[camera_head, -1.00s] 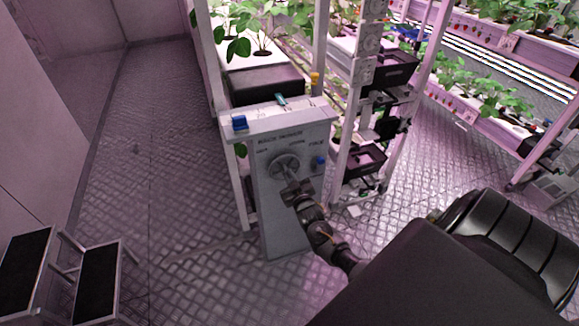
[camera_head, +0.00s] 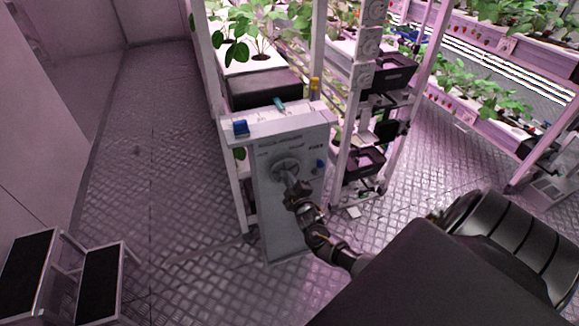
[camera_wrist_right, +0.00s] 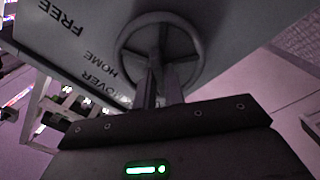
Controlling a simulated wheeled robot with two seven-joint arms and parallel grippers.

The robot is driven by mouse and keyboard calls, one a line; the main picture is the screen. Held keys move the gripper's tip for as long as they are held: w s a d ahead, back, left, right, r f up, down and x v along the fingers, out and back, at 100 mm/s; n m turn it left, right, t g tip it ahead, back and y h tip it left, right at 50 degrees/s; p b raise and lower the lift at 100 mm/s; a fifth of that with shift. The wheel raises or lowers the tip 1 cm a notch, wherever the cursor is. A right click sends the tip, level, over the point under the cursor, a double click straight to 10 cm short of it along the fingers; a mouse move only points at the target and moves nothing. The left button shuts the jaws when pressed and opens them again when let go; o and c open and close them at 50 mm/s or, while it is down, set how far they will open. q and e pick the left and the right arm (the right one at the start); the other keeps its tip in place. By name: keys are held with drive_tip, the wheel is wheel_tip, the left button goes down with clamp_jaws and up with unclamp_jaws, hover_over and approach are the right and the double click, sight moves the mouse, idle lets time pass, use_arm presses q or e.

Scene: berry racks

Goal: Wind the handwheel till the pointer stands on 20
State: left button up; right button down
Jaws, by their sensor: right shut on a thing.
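The handwheel (camera_head: 281,166) is a grey spoked wheel on the front of a pale grey cabinet (camera_head: 283,235). It also shows in the right wrist view (camera_wrist_right: 190,72), upside down, with the words FREE, HOME and a partly covered OVER beside it. My right gripper (camera_head: 290,184) is at the wheel's front. My left gripper is not in view.
A blue knob (camera_head: 320,164) sits right of the wheel. Plant racks stand behind and right. A black-topped step stool (camera_head: 100,285) is at lower left. The floor left of the cabinet is clear.

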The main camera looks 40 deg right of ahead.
idle(0.3)
drive_tip(key=c, duration=1.5)
unclamp_jaws()
drive_tip(key=v, duration=1)
drive_tip(key=shift+s+a+b, duration=0.2)
drive_tip(key=shift+s+b, duration=0.15)
